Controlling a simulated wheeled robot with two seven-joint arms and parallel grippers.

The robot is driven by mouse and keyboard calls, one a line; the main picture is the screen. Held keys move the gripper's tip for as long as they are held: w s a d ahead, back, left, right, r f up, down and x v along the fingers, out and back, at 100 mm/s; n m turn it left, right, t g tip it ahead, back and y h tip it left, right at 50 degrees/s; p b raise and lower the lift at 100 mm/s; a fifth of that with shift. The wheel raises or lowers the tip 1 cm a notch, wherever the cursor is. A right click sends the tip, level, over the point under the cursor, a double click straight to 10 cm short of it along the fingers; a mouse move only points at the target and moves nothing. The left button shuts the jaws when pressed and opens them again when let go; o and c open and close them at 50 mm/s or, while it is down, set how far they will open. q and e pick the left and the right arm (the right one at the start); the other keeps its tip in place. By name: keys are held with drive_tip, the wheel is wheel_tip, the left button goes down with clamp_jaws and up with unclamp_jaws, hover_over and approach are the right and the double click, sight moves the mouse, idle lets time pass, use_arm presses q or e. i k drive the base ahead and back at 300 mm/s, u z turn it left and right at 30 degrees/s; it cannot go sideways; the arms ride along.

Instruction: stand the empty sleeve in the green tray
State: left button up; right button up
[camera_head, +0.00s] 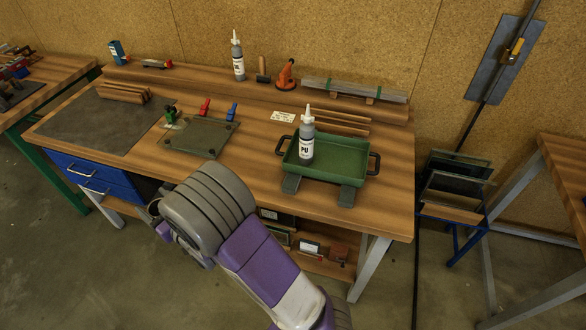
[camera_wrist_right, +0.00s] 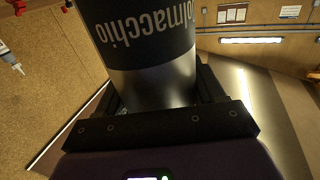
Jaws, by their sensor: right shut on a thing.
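The green tray (camera_head: 345,158), with dark side handles, sits on the right half of the workbench. A grey bottle marked PU (camera_head: 306,148) stands upright in its left part. My right gripper (camera_wrist_right: 158,92) is shut around a dark printed cylinder with a shiny metallic band, which I take to be the sleeve (camera_wrist_right: 140,38). Its ends are cut off or hidden, so I cannot see whether it is empty. In the head view my right arm reaches in from the bottom and hides the gripper and its load. My left gripper is not in view.
A glass plate (camera_head: 199,138) with small clamps lies left of the tray. Another bottle (camera_head: 238,62) and an orange tool (camera_head: 286,76) stand on the rear ledge. A dark mat (camera_head: 95,120) covers the bench's left. The tray's right part is clear.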

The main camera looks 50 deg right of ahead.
sight(345, 170)
drive_tip(key=k, duration=0.3)
drive_tip(key=z, duration=1.85)
drive_tip(key=i, duration=1)
drive_tip(key=u, duration=0.05)
